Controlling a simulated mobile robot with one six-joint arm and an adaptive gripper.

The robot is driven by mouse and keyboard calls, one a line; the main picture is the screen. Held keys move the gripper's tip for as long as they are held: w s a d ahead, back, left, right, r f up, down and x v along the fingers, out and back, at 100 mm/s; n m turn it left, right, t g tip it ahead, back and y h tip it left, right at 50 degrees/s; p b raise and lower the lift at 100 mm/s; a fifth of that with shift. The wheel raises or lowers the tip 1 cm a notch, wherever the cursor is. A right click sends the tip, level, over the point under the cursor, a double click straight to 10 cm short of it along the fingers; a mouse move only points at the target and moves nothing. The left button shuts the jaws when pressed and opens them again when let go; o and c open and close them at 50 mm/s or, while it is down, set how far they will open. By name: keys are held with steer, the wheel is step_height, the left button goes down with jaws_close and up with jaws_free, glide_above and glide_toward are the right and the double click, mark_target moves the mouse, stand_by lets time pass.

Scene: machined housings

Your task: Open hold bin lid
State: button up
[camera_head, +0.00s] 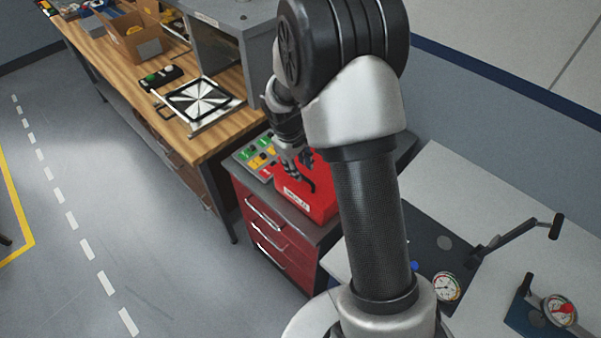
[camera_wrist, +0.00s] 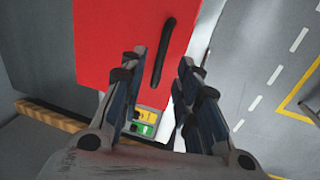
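The hold bin is a red box (camera_head: 318,200) with a white label on its front, standing on a red drawer cabinet. Its red lid (camera_wrist: 110,45) fills the upper left of the wrist view and looks closed. A black bar handle (camera_wrist: 163,50) runs along the lid near its edge; it also shows in the head view (camera_head: 308,184). My gripper (camera_wrist: 165,75) is open, with a finger on each side of the handle's near end in the wrist view. In the head view my gripper (camera_head: 293,172) is just above the handle. I cannot tell whether it touches.
A panel with coloured buttons (camera_head: 256,155) lies beside the bin. Gauges (camera_head: 446,287) sit on the bench at right. The floor at left is clear.

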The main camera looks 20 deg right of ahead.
steer(key=shift+w+d+f, duration=0.1)
steer(key=shift+d+f, duration=0.05)
steer(key=shift+f, duration=0.7)
steer(key=shift+w+d+f, duration=0.1)
steer(key=shift+f, duration=0.7)
steer(key=shift+c, duration=0.6)
jaws_close()
